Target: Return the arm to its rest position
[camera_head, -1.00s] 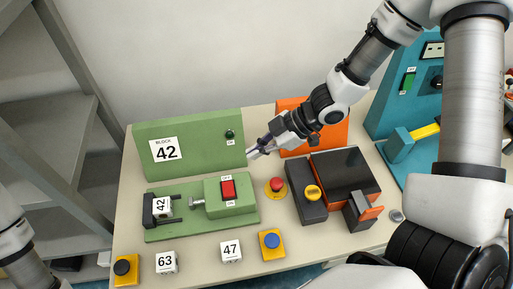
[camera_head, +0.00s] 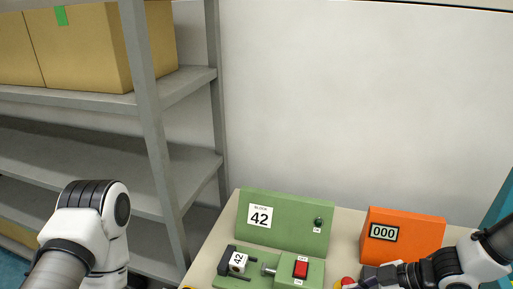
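My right arm comes in from the lower right, and its gripper (camera_head: 355,283) is low near the bottom edge, in front of the orange panel (camera_head: 402,254). Its fingers are small and partly cut off, so I cannot tell if they are open. My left arm (camera_head: 95,225) stands bent at the left; its gripper is out of view. The green back panel (camera_head: 285,236) carries a "BLOCK 42" label. In front of it, a white block marked 42 (camera_head: 238,262) sits in the green fixture, between a dark jaw and a screw. A red switch (camera_head: 301,268) is on the fixture.
The orange panel's display reads 000. A red button (camera_head: 347,281) is beside my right gripper. A grey shelf (camera_head: 150,110) with cardboard boxes (camera_head: 85,45) stands at the left, behind my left arm. The wall above the table is bare.

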